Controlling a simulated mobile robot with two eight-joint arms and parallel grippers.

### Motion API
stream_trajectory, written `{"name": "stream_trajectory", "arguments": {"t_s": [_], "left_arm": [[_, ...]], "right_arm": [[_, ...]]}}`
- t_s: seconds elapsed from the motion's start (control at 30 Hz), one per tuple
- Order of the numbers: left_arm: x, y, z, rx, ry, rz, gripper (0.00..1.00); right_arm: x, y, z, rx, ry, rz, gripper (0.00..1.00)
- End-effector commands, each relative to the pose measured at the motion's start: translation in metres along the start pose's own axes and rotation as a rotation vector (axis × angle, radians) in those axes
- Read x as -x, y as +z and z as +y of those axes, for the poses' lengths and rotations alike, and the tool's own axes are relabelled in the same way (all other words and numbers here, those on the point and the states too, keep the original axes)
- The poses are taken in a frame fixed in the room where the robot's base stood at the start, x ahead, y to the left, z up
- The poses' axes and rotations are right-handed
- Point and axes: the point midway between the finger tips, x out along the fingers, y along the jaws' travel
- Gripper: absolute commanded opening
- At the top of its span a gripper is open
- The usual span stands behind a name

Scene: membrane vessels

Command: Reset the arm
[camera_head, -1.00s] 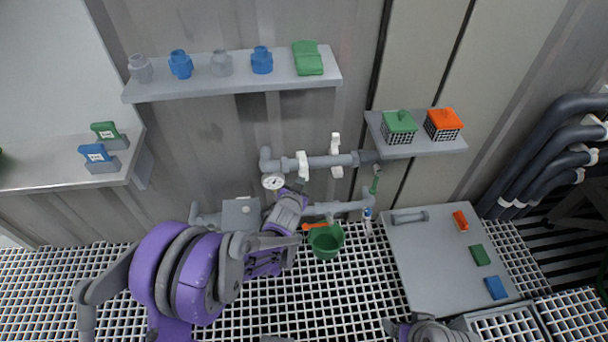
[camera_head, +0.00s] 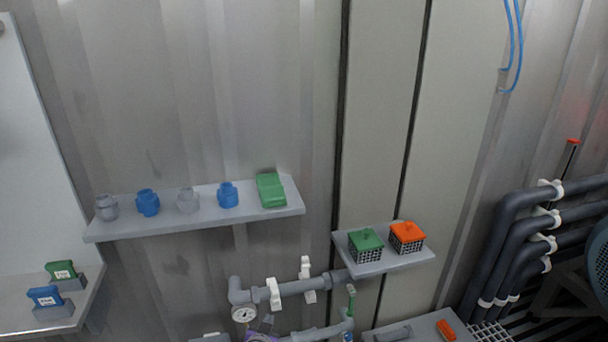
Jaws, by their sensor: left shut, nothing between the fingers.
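My left gripper (camera_head: 266,325) barely shows at the bottom edge, beside the pressure gauge (camera_head: 244,314) and below the grey pipe (camera_head: 300,287). It is shut with nothing between its fingers. A bit of purple from my left arm shows just under it. The rest of that arm is below the picture. My right gripper is out of view. The pipe has white valve handles (camera_head: 274,294), and a lower pipe (camera_head: 325,331) runs beneath it.
Dark pipes (camera_head: 507,240) stand at right. A panel (camera_head: 418,328) shows at the bottom.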

Motion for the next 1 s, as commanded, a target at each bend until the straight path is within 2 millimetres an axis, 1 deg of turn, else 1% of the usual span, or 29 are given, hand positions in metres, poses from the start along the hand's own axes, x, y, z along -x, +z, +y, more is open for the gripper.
{"name": "stream_trajectory", "arguments": {"t_s": [0.03, 0.07, 0.17, 0.2, 0.27, 0.3, 0.37, 0.4, 0.47, 0.5, 0.57, 0.6, 0.7, 0.8, 1.0], "left_arm": [[0.015, -0.004, -0.007, 0.01, -0.004, -0.029, 0.0], [0.025, -0.005, -0.011, 0.017, -0.006, -0.049, 0.0], [0.062, -0.006, -0.024, 0.045, -0.012, -0.128, 0.0], [0.078, -0.005, -0.029, 0.057, -0.014, -0.16, 0.0], [0.102, -0.002, -0.034, 0.073, -0.014, -0.207, 0.0], [0.119, 0.001, -0.037, 0.084, -0.014, -0.239, 0.0], [0.144, 0.007, -0.04, 0.102, -0.012, -0.288, 0.0], [0.161, 0.012, -0.042, 0.112, -0.011, -0.32, 0.0], [0.186, 0.021, -0.044, 0.131, -0.008, -0.366, 0.0], [0.204, 0.027, -0.044, 0.141, -0.005, -0.397, 0.0], [0.23, 0.038, -0.043, 0.158, 0.002, -0.445, 0.0], [0.246, 0.046, -0.042, 0.168, 0.006, -0.475, 0.0], [0.282, 0.066, -0.038, 0.193, 0.018, -0.543, 0.0], [0.311, 0.084, -0.034, 0.213, 0.03, -0.598, 0.0], [0.358, 0.117, -0.022, 0.246, 0.055, -0.689, 0.0]], "right_arm": [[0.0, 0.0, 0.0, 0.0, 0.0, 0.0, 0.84], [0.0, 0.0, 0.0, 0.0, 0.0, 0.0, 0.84], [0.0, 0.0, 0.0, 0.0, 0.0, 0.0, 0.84], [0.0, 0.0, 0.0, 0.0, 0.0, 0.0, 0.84], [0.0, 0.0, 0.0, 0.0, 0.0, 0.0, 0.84], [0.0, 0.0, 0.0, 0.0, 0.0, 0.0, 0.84], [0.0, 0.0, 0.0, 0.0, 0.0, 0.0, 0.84], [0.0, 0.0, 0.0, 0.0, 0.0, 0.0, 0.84], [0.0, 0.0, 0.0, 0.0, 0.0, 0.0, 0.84], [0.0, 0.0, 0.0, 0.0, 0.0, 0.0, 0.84], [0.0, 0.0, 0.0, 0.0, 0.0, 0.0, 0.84], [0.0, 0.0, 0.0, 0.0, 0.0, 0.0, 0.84], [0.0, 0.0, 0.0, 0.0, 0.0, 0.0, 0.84], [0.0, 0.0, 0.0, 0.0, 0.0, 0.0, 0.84], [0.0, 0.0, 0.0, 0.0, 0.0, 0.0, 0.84]]}}
